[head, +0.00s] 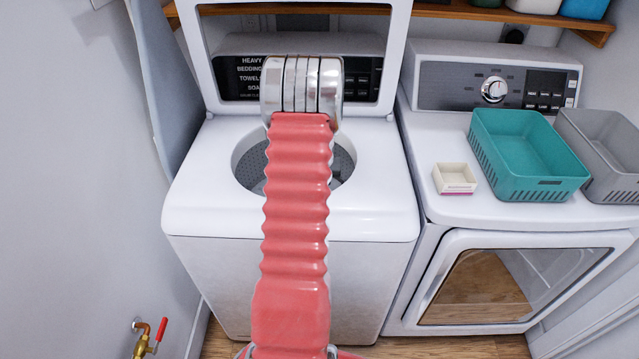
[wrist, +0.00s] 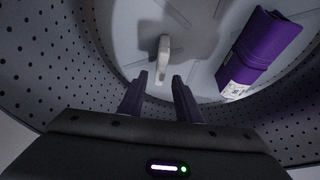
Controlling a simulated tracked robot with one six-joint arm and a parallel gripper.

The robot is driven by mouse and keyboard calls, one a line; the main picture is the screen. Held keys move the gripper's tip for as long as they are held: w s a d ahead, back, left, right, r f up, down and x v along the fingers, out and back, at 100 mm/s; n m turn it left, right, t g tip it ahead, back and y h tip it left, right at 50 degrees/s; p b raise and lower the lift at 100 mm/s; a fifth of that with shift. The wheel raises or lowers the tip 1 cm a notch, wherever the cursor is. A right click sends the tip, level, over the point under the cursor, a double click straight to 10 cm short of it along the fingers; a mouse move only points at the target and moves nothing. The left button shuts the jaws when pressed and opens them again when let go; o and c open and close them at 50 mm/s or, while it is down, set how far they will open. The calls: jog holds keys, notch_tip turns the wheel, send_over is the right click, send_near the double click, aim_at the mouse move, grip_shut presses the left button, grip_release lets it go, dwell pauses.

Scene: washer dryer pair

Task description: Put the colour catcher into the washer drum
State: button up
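The open washer drum (head: 250,168) shows behind my arm in the head view. In the wrist view its perforated wall (wrist: 55,65) surrounds a pale grey drum floor. A small narrow white piece (wrist: 164,55), possibly the colour catcher, is in the drum just beyond my fingertips. I cannot tell for sure what it is. My gripper (wrist: 159,76) is inside the drum, with its two purple fingers apart and nothing visibly clamped between them. My arm hides the gripper in the head view. A purple bundle with a white label (wrist: 262,48) lies in the drum to the right.
The washer lid (head: 395,55) stands raised behind the opening. On the dryer top (head: 440,208) are a small white box with a pink base (head: 455,177), a teal basket (head: 525,160) and a grey basket (head: 605,150). A wall (head: 75,170) stands at left.

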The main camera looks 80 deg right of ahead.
jog(key=shift+r, duration=0.1)
jog(key=shift+r, duration=0.65)
jog(key=v, duration=1.1)
jog(key=shift+a+r, duration=0.25)
jog(key=shift+a, duration=0.05)
